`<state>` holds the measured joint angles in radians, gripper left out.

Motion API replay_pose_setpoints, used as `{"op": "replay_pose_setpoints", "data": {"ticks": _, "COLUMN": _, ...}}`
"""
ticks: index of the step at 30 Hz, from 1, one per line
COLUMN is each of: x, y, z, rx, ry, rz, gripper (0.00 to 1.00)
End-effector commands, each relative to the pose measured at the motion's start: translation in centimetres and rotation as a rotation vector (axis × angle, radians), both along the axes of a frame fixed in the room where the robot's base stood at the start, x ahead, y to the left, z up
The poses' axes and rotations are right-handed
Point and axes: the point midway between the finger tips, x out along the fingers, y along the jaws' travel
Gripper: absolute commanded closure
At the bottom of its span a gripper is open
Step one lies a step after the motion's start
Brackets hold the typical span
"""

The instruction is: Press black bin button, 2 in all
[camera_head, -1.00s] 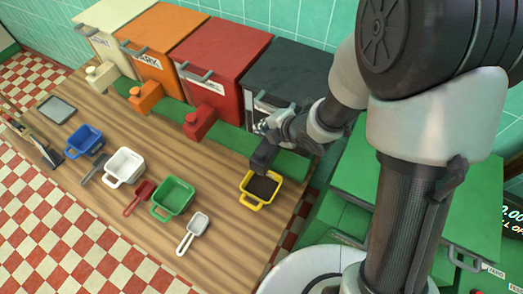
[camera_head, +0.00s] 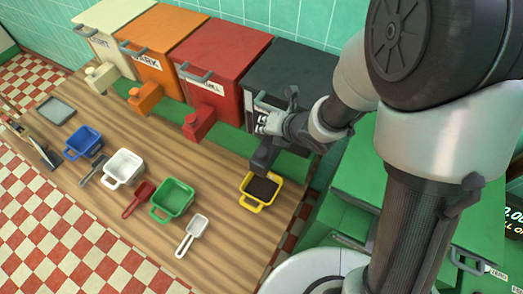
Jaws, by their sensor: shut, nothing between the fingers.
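The black bin (camera_head: 290,75) stands at the right end of the row of bins against the tiled wall. Its dark spout (camera_head: 265,157) juts out over the counter above the yellow cup (camera_head: 261,190), which has dark grounds in it. My gripper (camera_head: 264,122) is shut and empty at the front of the black bin, just above the spout. The button itself is hidden or too small to make out, so I cannot tell whether my fingers touch it.
Cream (camera_head: 110,32), orange (camera_head: 158,40) and red (camera_head: 218,68) bins stand to the left. Blue (camera_head: 84,143), white (camera_head: 124,166) and green (camera_head: 172,199) cups and several scoops are on the wooden counter (camera_head: 215,225). A green cabinet (camera_head: 355,185) is at right.

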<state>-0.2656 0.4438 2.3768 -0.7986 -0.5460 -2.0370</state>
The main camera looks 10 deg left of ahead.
Motion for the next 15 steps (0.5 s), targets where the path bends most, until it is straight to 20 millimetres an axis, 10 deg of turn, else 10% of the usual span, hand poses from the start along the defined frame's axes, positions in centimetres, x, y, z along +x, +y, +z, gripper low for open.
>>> {"op": "replay_pose_setpoints", "data": {"ticks": 15, "x": -0.1, "y": 0.0, "z": -5.7, "rx": 0.0, "ry": 0.004, "rz": 0.0, "gripper": 1.0}}
